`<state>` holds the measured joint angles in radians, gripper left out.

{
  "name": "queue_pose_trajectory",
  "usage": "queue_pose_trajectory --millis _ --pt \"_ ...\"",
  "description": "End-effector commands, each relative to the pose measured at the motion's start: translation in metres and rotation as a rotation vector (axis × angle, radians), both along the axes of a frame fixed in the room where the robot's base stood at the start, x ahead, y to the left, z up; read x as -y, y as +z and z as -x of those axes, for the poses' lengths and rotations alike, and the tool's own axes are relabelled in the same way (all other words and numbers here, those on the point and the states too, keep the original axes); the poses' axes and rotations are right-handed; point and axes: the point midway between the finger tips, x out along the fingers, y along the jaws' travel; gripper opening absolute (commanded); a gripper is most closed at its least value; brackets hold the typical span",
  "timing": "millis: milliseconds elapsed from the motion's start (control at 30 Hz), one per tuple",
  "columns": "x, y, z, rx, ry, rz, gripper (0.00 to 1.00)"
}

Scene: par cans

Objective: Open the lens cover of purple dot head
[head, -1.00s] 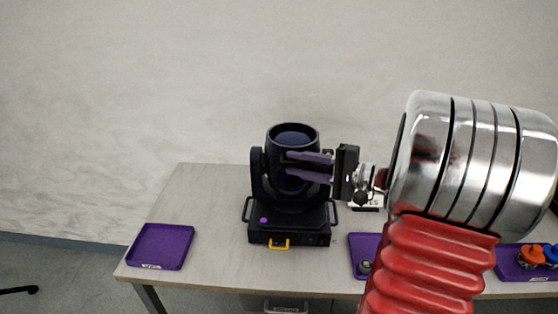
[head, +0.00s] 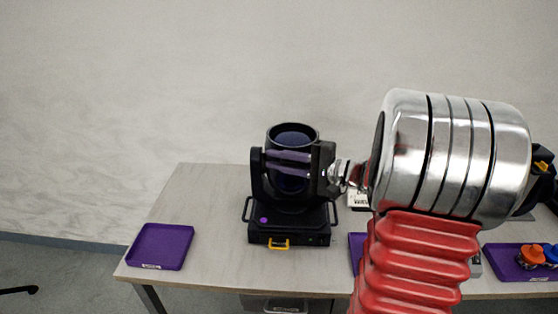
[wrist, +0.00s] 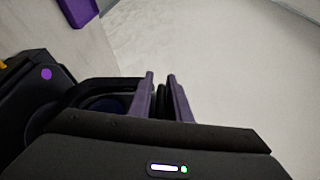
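The black moving head with a purple dot (head: 264,220) stands on the table, its round barrel (head: 292,131) tilted up with a dark blue lens inside. The purple dot also shows in the wrist view (wrist: 46,74). My gripper (head: 268,160) reaches in from the right, its purple-grey fingers across the front of the barrel. In the wrist view my gripper's two fingers (wrist: 160,76) are apart, with a dark edge low between them. Whether they touch the head is unclear. I cannot make out the lens cover as a separate part, nor whether it is open.
An empty purple tray (head: 160,246) lies at the table's left end. Another purple tray (head: 355,240) is partly hidden behind my arm. A third tray (head: 505,264) at right holds orange and blue parts. Another black device (head: 540,180) shows behind my arm at right.

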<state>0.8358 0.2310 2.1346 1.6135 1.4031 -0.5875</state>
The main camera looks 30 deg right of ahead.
Motion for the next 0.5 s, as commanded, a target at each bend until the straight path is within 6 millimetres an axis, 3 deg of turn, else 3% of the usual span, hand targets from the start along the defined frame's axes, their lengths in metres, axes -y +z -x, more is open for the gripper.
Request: queue_pose_trajectory --millis 200,500 --pt "-0.0002 -0.0022 0.0006 -0.005 0.0 0.0 0.0" --pt "-0.0006 -0.005 0.0014 -0.011 0.001 -0.002 0.0"
